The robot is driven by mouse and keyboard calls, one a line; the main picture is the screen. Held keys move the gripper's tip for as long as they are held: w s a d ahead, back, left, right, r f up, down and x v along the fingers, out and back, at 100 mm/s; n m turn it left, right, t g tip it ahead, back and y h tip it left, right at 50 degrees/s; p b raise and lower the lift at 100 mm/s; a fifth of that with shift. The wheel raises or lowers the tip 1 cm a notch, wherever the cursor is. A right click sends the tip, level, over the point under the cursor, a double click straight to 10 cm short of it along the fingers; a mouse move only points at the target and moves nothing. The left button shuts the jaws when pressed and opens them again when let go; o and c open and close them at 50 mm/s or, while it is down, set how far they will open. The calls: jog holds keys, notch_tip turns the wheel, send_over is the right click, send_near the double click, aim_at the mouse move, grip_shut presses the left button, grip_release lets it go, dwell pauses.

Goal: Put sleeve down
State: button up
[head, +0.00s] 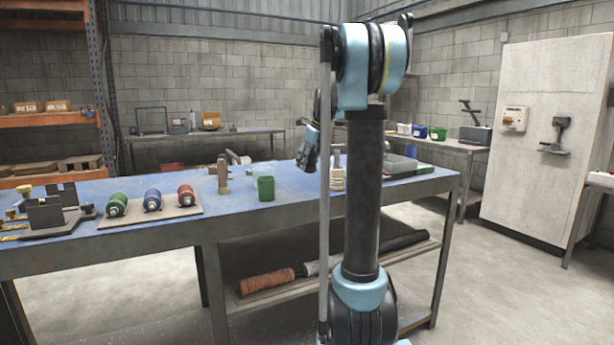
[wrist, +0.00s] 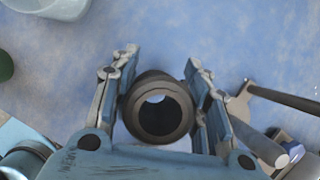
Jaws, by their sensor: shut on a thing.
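My gripper (wrist: 160,62) is shut on a dark, hollow sleeve (wrist: 141,94) in the wrist view. The sleeve sits between the two fingers with its round opening facing the camera. A bright blue-white patch shows through its bore. The blue bench top lies beyond it; I cannot tell whether the sleeve touches it. In the head view my gripper (head: 308,150) is over the right part of the blue workbench (head: 225,212), partly behind my arm. The sleeve cannot be made out there.
A green cup (head: 265,188), a brass-coloured fitting (head: 223,175) and a pale bottle (head: 337,172) stand near my gripper. In the wrist view, a metal tool (wrist: 285,100) lies close to the right finger.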

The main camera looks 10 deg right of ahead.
aim_at(307, 171)
jog(key=shift+f, duration=2.15)
jog(key=shift+f, duration=0.1)
jog(key=o, duration=1.1)
jog(key=shift+o, duration=0.2)
